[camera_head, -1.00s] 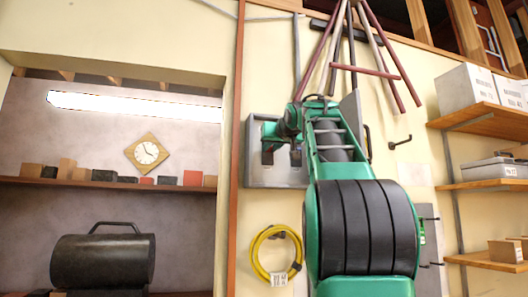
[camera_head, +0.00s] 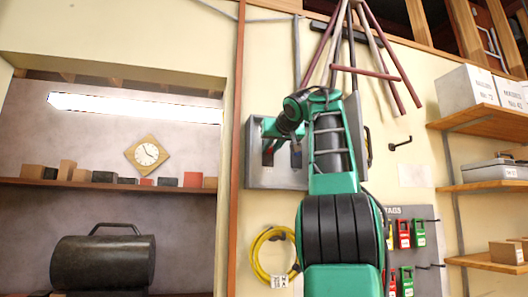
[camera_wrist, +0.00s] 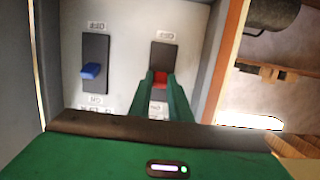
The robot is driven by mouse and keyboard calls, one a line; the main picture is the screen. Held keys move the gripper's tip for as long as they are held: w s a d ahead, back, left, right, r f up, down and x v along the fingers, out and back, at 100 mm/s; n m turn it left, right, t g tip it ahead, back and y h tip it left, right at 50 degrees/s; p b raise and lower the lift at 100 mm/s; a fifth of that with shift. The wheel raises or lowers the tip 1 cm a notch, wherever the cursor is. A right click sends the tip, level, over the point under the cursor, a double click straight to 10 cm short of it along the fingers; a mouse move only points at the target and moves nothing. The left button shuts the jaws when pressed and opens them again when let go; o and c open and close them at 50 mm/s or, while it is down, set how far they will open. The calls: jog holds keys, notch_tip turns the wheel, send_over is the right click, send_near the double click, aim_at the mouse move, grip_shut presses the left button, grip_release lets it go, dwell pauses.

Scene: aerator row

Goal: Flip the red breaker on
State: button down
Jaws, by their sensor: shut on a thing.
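The grey breaker box (camera_head: 255,170) hangs on the wall left of my arm. In the wrist view, two black switch plates sit side by side on its panel. The red breaker (camera_wrist: 160,80) is on the right-hand plate, between the tips of my gripper (camera_wrist: 160,77). My green fingers are shut on it and hide the lower part of its plate. The blue breaker (camera_wrist: 91,71) is on the left-hand plate, apart from my fingers. In the head view my gripper (camera_head: 268,152) is at the box front, small and partly covered by my arm.
A yellow cable coil (camera_head: 263,262) hangs below the box. Long tools (camera_head: 385,72) hang above. Red and green tags (camera_head: 404,235) hang on a board at right, beside wooden shelves (camera_head: 480,188). A recess with a dark heater (camera_head: 103,262) lies left.

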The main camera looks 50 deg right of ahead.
jog(key=shift+w+a+f, duration=0.1)
jog(key=shift+w+a, duration=0.15)
dwell(0.5)
jog(key=c, duration=1.6)
grip_release()
jog(key=shift+w+a, duration=0.1)
jog(key=shift+w, duration=0.05)
jog(key=shift+c, duration=0.2)
jog(key=v, duration=1)
jog(key=shift+a+f, duration=0.2)
